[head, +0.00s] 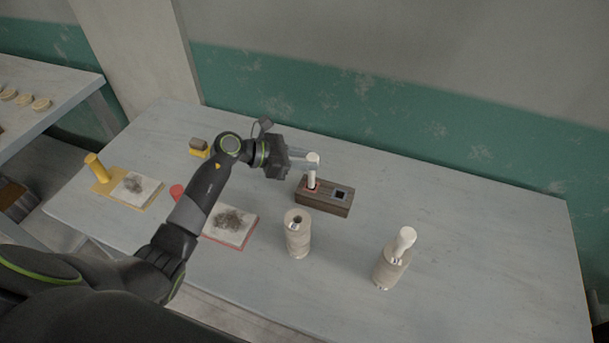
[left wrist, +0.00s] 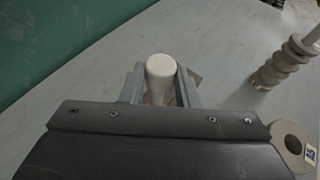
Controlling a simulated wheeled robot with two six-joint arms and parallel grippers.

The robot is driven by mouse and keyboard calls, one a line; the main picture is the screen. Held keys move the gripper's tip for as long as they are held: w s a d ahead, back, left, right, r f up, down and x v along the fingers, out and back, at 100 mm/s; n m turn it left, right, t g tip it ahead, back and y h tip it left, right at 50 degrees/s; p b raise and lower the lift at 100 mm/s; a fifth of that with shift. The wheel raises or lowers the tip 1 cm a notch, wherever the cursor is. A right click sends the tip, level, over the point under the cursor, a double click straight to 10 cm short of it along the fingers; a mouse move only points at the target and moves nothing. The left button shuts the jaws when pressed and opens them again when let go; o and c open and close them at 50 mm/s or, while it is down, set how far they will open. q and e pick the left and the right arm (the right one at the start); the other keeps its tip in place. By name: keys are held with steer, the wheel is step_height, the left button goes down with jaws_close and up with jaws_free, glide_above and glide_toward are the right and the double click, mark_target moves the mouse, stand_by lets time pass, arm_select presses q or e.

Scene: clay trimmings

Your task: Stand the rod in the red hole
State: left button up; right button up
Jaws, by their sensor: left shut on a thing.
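A white rod (head: 312,166) stands upright at the red-rimmed hole (head: 312,186) of the dark wooden block (head: 325,203). My left gripper (head: 309,163) is shut on the rod near its upper part. The rod's lower end is at the red hole; how deep it sits I cannot tell. In the left wrist view the rod's white top (left wrist: 161,68) shows between the two fingers. The block's other hole (head: 340,193) has a dark rim and is empty. My right gripper is not in view.
A ribbed clay cylinder (head: 298,238) stands in front of the block. Another (head: 388,270), holding a white rod (head: 405,240), stands to its right. A red-edged board (head: 231,224) and a yellow board (head: 127,188) lie left. The table's right side is clear.

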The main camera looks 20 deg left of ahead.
mark_target(312, 172)
arm_select(q)
step_height(312, 172, down, 4)
steer(key=b, duration=0.3)
steer(key=shift+f, duration=0.4)
steer(key=o, duration=1)
